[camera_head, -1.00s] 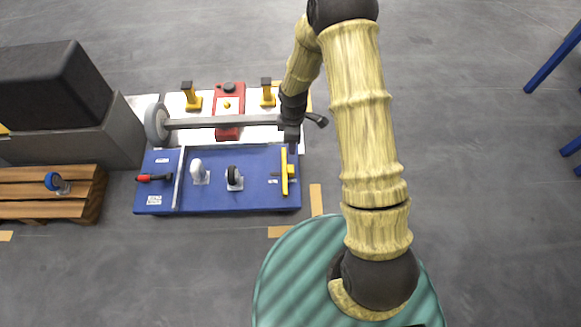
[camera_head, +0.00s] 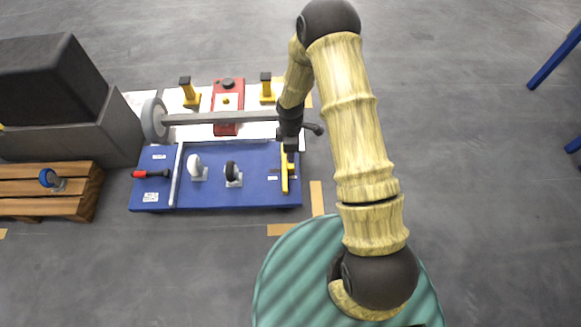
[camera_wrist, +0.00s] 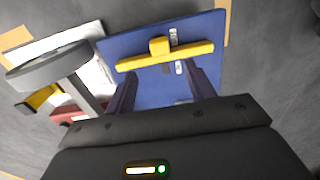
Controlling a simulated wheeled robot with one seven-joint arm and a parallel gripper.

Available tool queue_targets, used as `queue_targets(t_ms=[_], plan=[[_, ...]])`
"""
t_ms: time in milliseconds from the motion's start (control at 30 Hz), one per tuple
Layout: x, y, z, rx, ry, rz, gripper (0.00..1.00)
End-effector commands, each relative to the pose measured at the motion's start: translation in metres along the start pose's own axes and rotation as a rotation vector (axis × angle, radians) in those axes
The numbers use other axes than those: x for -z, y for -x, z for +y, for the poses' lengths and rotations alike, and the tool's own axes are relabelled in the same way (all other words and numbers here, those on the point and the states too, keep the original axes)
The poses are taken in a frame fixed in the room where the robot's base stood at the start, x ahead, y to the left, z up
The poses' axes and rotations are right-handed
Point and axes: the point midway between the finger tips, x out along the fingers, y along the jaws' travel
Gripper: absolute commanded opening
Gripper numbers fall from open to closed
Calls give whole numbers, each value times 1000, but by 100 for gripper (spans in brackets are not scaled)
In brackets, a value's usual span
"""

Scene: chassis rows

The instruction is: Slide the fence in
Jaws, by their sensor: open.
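The yellow bar with a short block at its middle, which looks like the fence (camera_head: 285,177), stands near the right end of the blue board (camera_head: 260,198). It also shows in the wrist view (camera_wrist: 190,49), lying across the board beyond my fingers. My gripper (camera_head: 290,148) is above the board's back right edge, over the far end of the yellow bar. In the wrist view my gripper (camera_wrist: 162,82) has its two dark fingers apart with nothing between them. The bar looks clear of the fingertips. Part of its far end is hidden by my gripper in the head view.
A grey beam with a wheel (camera_head: 154,119) runs behind the board, near my gripper. A red unit (camera_head: 228,101) and yellow posts (camera_head: 188,91) stand there. Casters (camera_head: 233,174), a red-handled tool (camera_head: 150,173) and a pale strip (camera_head: 176,175) are on the board.

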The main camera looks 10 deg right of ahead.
Motion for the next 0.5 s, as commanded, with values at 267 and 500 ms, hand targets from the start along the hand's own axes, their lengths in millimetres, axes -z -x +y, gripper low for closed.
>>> queue_targets(t_ms=[267,500], plan=[[0,-56,0,0,1,0,55],[0,-95,0,0,1,0,55]])
